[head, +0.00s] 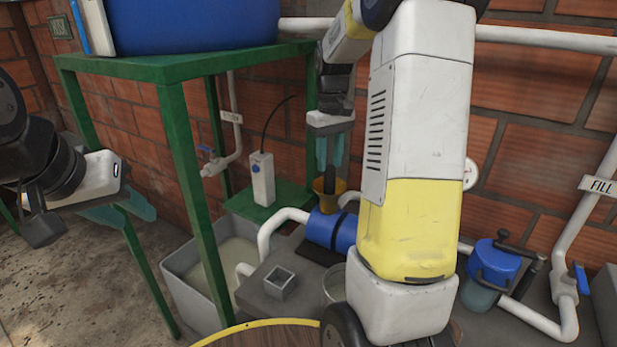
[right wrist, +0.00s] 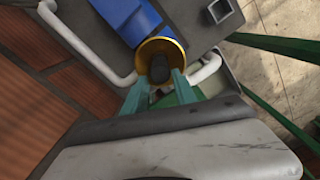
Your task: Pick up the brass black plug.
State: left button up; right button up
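The brass and black plug shows a black upper part (head: 329,180) just above a brass cup-like ring (head: 326,191), by the blue motor-like cylinder. In the right wrist view the black part (right wrist: 160,69) stands in front of the brass ring (right wrist: 161,44). My right gripper (head: 329,165) points down over it, its two teal fingers apart on either side of the black part. In the right wrist view my right gripper (right wrist: 161,76) shows no clear contact with it. My left gripper (head: 128,212) is far left, empty, its teal fingers apart.
A green frame (head: 185,150) carries a blue tank (head: 190,25) at the left. White pipes (head: 280,222) and the blue cylinder (head: 330,230) lie close by. A blue-lidded strainer (head: 494,262) is at right.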

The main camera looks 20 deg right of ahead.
aim_at(329, 181)
jog(key=f, duration=0.6)
jog(key=shift+s+f, duration=0.15)
jog(key=shift+s, duration=0.15)
jog(key=shift+c, duration=0.4)
grip_shut()
